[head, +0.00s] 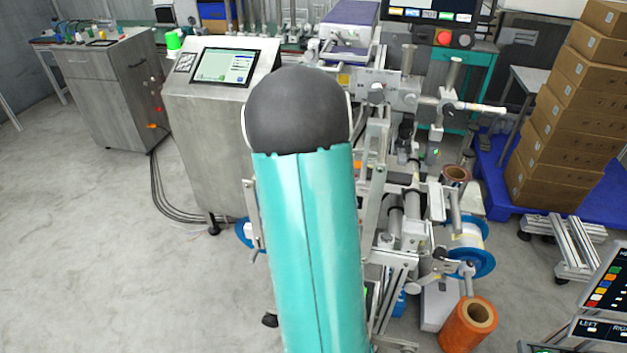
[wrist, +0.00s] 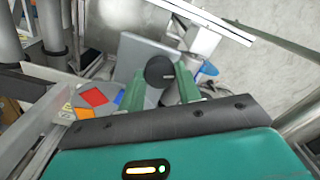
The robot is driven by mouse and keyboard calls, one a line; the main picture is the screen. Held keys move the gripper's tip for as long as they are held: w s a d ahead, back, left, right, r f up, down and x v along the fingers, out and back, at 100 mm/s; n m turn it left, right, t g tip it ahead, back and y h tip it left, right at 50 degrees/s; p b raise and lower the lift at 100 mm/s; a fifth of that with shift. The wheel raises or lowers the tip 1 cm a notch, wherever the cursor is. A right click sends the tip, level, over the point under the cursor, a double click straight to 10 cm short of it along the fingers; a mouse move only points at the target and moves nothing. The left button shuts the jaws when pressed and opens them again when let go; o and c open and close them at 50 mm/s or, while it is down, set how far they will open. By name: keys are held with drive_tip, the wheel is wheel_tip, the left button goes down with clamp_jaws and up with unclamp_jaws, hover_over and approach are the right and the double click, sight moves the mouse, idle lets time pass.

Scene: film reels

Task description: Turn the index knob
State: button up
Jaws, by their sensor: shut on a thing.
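The index knob (wrist: 160,72) shows in the wrist view as a round dark knob with a light mark on its face. My gripper (wrist: 160,80) has its two green fingers on either side of the knob, shut on it. A grey plate (wrist: 143,57) lies behind the knob. In the head view my teal arm covers the middle of the machine, and the knob and my gripper are hidden behind it.
The film machine (head: 400,200) with rollers and reels stands ahead. An orange reel (head: 468,325) stands at the lower right. Stacked boxes (head: 570,120) sit on a blue pallet at the right. A steel cabinet (head: 205,130) with a screen is at the left. Open floor lies at far left.

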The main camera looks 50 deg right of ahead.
drive_tip(key=shift+n, duration=0.7)
drive_tip(key=o, duration=1)
drive_tip(key=shift+r, duration=0.1)
wheel_tip(320, 180, up, 14)
drive_tip(key=shift+a, duration=0.1)
